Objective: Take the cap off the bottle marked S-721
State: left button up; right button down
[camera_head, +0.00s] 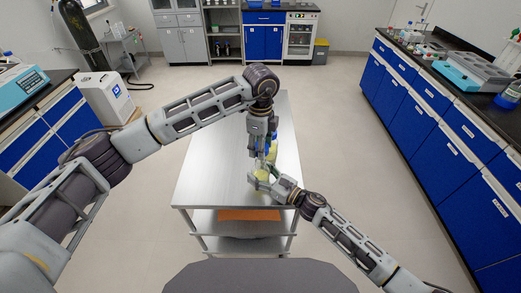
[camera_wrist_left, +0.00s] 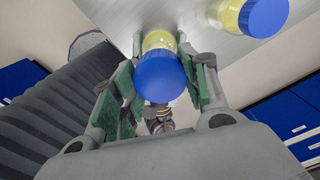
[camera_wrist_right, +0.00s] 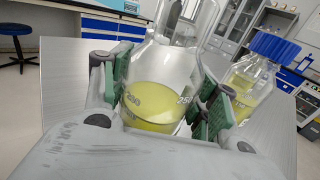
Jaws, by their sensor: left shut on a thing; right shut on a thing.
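A clear glass bottle with yellow liquid (camera_wrist_right: 160,100) stands upright between the green-padded fingers of my right gripper (camera_wrist_right: 165,95), which is shut on its body. My right gripper also shows low in the head view (camera_head: 265,181). Its top runs out of the right wrist view. My left gripper (camera_head: 262,152) points down from above this bottle. In the left wrist view its fingers are shut around a blue cap (camera_wrist_left: 161,77), with the yellow bottle right beyond it. I cannot tell whether the cap sits on the neck or is lifted. No S-721 mark is readable.
A second bottle with yellow liquid (camera_wrist_right: 245,85) and a blue cap (camera_wrist_right: 276,46) stands close by, right of the held one. The steel table (camera_head: 215,165) is otherwise bare on its left part. Blue-fronted counters (camera_head: 440,130) line the right side.

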jog(key=shift+c, duration=1.7)
grip_release()
jog(key=shift+v, duration=6)
